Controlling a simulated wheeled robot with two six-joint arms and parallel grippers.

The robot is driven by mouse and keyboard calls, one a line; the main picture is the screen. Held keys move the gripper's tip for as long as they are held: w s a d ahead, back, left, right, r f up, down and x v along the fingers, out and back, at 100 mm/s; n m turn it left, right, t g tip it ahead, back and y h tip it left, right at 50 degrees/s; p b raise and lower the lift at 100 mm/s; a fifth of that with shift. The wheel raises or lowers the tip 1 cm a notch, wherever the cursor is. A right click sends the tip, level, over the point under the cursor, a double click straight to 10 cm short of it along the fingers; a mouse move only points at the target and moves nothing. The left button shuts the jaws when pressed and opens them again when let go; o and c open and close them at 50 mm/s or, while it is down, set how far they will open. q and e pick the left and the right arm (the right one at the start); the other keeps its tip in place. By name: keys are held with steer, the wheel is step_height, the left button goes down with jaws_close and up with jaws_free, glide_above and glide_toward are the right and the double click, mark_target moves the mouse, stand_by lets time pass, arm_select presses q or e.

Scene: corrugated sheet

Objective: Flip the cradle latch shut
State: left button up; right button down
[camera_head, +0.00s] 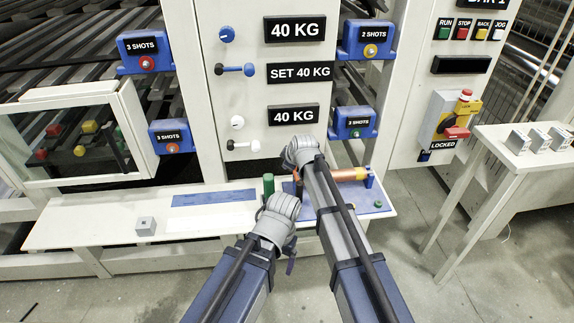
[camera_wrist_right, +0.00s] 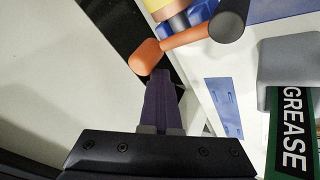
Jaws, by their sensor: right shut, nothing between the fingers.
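The cradle is blue and holds a copper-coloured cylinder (camera_head: 350,174) on the right end of the bench; my right arm covers part of it. In the right wrist view the latch is an orange lever (camera_wrist_right: 188,39) with a rounded orange end, running to a dark round part. A blue piece of the cradle (camera_wrist_right: 203,10) shows behind it. My right gripper (camera_wrist_right: 160,74) is shut and empty, its tips right by the lever's rounded end; I cannot tell if they touch. My left gripper (camera_head: 291,263) hangs in front of the bench edge, its jaws unclear.
A green grease tube (camera_wrist_right: 292,130) stands near the cradle; it shows upright in the head view (camera_head: 268,185). A small grey block (camera_head: 146,226) sits on the bench's left part. The panel with weight labels (camera_head: 295,72) rises behind. A side table (camera_head: 500,150) stands at right.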

steer(key=s+a+r+p, duration=0.2)
steer(key=s+r+p, duration=0.3)
steer(key=r+p, duration=0.3)
steer(key=shift+s, duration=0.35)
stand_by(0.4)
